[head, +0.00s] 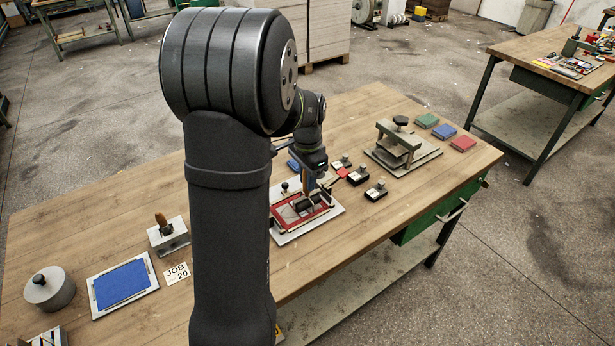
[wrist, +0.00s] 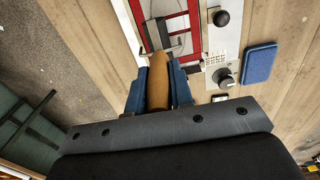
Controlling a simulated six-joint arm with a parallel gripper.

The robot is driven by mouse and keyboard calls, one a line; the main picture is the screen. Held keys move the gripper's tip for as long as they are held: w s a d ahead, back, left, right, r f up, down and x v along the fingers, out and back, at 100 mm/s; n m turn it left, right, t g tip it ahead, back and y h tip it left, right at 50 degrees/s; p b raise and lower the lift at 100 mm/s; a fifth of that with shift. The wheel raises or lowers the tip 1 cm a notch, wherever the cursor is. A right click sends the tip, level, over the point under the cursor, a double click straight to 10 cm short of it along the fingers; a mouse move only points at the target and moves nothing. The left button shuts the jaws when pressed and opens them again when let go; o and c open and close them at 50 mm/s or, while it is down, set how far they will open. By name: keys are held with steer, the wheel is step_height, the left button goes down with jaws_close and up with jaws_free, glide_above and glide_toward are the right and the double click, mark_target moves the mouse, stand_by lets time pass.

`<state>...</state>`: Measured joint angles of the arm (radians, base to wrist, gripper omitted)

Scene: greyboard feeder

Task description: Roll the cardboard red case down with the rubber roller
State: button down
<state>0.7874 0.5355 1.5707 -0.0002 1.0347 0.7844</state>
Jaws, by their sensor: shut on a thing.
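The red case (head: 318,214) lies open and flat on a pale board (head: 285,238) near the middle of the bench. In the wrist view its red edges (wrist: 172,25) show at the top, partly cut off. My gripper (wrist: 157,88) is shut on the wooden handle of the rubber roller (wrist: 157,68), between blue fingers. The roller's metal frame reaches over the case. In the head view my gripper (head: 308,172) is above the case's far side, partly hidden by my arm. I cannot tell whether the roller touches the case.
A black knob (wrist: 221,18) stands beside the case. A blue pad (wrist: 259,62) lies to its right. Small black blocks (head: 376,190) and a press (head: 400,145) stand further right. A blue sheet on a white board (head: 122,283) and a round tin (head: 49,288) are at left.

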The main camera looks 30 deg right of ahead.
steer(key=shift+f, duration=0.85)
steer(key=shift+w+a, duration=0.8)
steer(key=shift+w, duration=1.2)
steer(key=shift+s+f, duration=0.15)
steer(key=shift+s, duration=1.9)
steer(key=shift+a, duration=0.8)
steer(key=w, duration=0.4)
steer(key=shift+d+r, duration=0.1)
steer(key=shift+r, duration=0.15)
